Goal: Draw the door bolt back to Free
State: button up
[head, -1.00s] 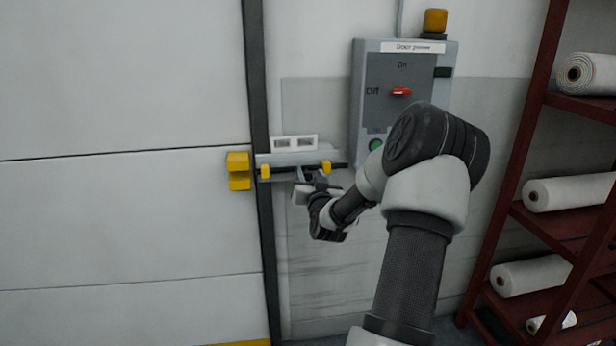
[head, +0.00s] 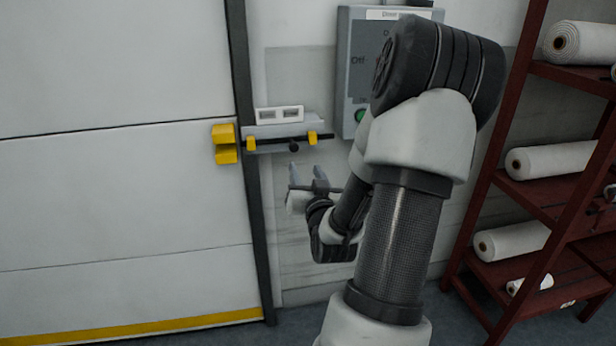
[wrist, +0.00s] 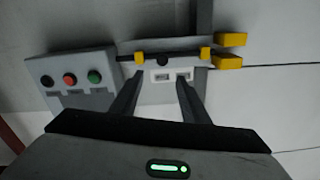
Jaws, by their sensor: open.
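The door bolt (head: 294,144) is a dark rod with a round dark knob, held in two yellow guides on a grey bracket (head: 260,133) beside the door edge. The bolt also shows in the wrist view (wrist: 176,56), with its knob between the guides. A yellow keeper (head: 225,144) sits on the door, in line with the rod. A white plate with two small windows (head: 279,114) is above the bolt; its lettering is too small to read surely. My gripper (head: 308,172) is open and empty, just below the knob and apart from it. Its fingers (wrist: 158,88) point towards the bolt.
A grey control box (head: 352,75) is up and right of the bolt, partly hidden by my arm. Its black, red and green buttons show in the wrist view (wrist: 70,80). A red rack (head: 490,170) with white rolls stands at the right. The white door (head: 120,190) fills the left.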

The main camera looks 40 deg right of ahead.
jog(key=shift+v, duration=1.1)
jog(key=shift+w, duration=0.1)
